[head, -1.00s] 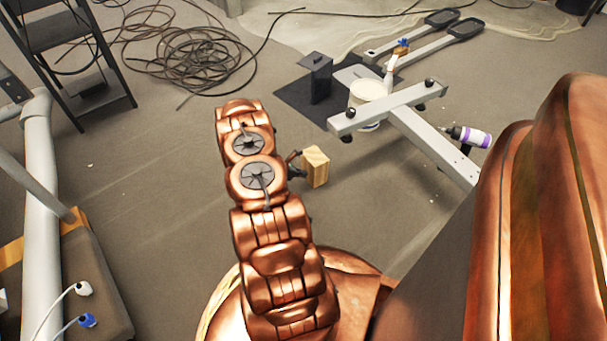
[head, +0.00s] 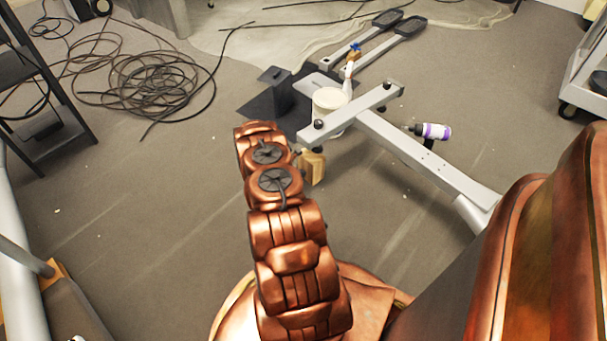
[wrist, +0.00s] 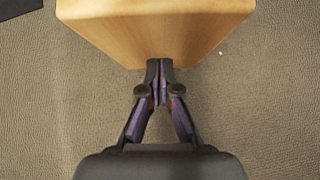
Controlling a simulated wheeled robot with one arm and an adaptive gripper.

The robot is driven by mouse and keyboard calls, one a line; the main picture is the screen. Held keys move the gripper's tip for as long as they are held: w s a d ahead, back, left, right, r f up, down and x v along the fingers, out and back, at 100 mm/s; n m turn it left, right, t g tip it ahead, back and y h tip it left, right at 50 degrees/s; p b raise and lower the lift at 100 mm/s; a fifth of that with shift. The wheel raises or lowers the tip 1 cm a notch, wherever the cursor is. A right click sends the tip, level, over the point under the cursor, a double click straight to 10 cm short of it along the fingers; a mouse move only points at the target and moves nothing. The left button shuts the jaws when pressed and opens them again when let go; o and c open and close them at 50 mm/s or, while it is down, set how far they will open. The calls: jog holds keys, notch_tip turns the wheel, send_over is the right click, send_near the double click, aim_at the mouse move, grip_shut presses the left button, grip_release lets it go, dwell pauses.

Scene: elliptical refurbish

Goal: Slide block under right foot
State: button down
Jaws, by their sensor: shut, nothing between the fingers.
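The wooden block (head: 313,168) stands on the floor just right of my arm in the head view, close to the near-left end of the grey crossbar (head: 350,112) of the elliptical frame. In the wrist view the block (wrist: 155,32) fills the top centre. My gripper (wrist: 160,66) is shut and empty, its fingertips at the near face of the block; whether they touch it I cannot tell. In the head view my arm mostly hides the gripper. Black round feet (head: 319,124) show at the crossbar's ends. No block shows under them.
A white bucket (head: 330,100) stands behind the crossbar. Pedal arms (head: 400,30) lie at the back. Coiled cable (head: 150,80) is at left. Floor right of the block is fairly clear.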

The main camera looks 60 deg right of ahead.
jog(key=a+p, duration=0.1)
jog(key=w+a+p, duration=0.1)
jog(key=a+p, duration=0.1)
jog(key=a, duration=0.1)
jog(key=shift+w+r+p, duration=0.2)
jog(key=shift+r+p, duration=0.05)
jog(key=shift+p, duration=0.05)
jog(key=w+a+r+b, duration=0.2)
jog(key=a+r+b, duration=0.1)
jog(key=a+b, duration=0.2)
jog(key=shift+a+r, duration=0.4)
jog(key=shift+a, duration=0.25)
jog(key=b+x, duration=0.3)
jog(key=x, duration=0.6)
jog(key=shift+s+f+b, duration=0.1)
jog(key=shift+f+b, duration=0.05)
jog(key=shift+b, duration=0.2)
jog(key=d+b, duration=0.1)
jog(key=s+d, duration=0.1)
jog(key=d, duration=0.1)
jog(key=shift+f+b, duration=0.1)
jog(key=shift+b, duration=0.25)
jog(key=shift+s+d, duration=0.25)
jog(key=shift+d, duration=0.3)
jog(key=shift+r, duration=0.2)
